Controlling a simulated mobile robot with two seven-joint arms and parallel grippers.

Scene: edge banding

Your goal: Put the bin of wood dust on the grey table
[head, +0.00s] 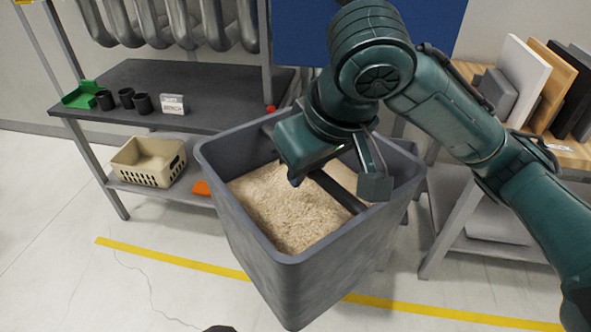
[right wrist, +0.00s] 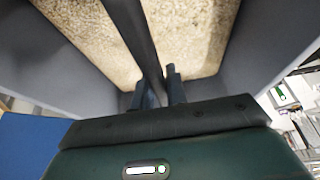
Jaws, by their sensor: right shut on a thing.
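The grey bin (head: 300,275) is full of pale wood dust (head: 285,205) and stands large in the middle of the head view, looking slightly tilted. A dark bar (head: 340,193) crosses its open top. My right gripper (head: 333,180) reaches into the bin's mouth from above and is shut on this bar. In the right wrist view, the two fingers (right wrist: 159,90) sit on either side of the bar, over the dust. The bin's underside is out of view. The dark grey table (head: 225,105) is behind and left of the bin. My left gripper is not in view.
The table holds a green tray (head: 80,96), several black cups (head: 126,97) and a small sign (head: 172,103) at its left; its right part looks clear. A beige crate (head: 148,162) is on its lower shelf. A wooden-topped bench (head: 565,150) with boards is at right.

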